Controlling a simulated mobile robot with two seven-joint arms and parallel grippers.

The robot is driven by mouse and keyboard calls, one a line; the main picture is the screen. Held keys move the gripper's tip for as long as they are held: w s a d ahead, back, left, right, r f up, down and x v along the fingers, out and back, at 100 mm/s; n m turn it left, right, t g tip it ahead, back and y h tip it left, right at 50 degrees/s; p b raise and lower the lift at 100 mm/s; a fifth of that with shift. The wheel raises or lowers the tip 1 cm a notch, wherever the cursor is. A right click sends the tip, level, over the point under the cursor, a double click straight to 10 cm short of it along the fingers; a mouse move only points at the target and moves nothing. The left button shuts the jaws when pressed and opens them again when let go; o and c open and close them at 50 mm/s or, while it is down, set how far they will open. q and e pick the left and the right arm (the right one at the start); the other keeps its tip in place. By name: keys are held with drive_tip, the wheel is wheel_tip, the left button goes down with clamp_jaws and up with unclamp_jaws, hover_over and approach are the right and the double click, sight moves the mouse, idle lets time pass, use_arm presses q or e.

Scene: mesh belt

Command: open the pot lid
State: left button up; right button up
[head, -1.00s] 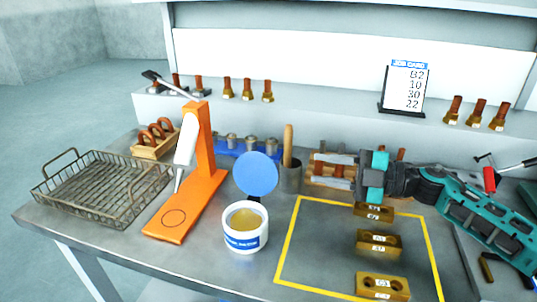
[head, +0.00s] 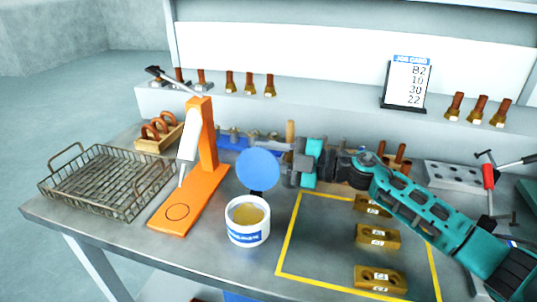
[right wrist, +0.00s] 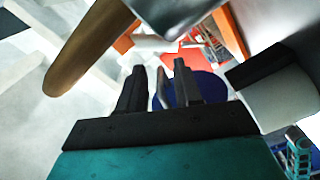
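The white pot (head: 248,236) with a blue label stands on the bench and holds yellowish contents. Its round blue lid (head: 258,169) stands raised, upright, at the back of the pot, so the pot's mouth is uncovered. My right gripper (head: 284,158) is just right of the lid, its fingers pointing left. In the right wrist view the two fingers (right wrist: 160,88) are apart with a narrow gap, and the blue lid (right wrist: 212,88) shows behind them. I cannot tell whether a finger touches the lid. My left gripper is not in view.
An orange stand (head: 200,178) is left of the pot, with a wire basket (head: 100,185) beyond it. A wooden handle (head: 290,131) rises behind my right gripper. Brass blocks (head: 378,237) lie inside the yellow outline. The bench front beside the pot is clear.

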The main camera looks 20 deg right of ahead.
clamp_jaws()
drive_tip(key=shift+d+r, duration=0.1)
idle(0.4)
drive_tip(key=shift+s+r+n+p, duration=0.1)
drive_tip(key=shift+r+n+p, duration=0.2)
drive_tip(key=shift+n+p, duration=0.1)
drive_tip(key=shift+s+a+r+n, duration=0.4)
drive_tip(key=shift+n, duration=0.6)
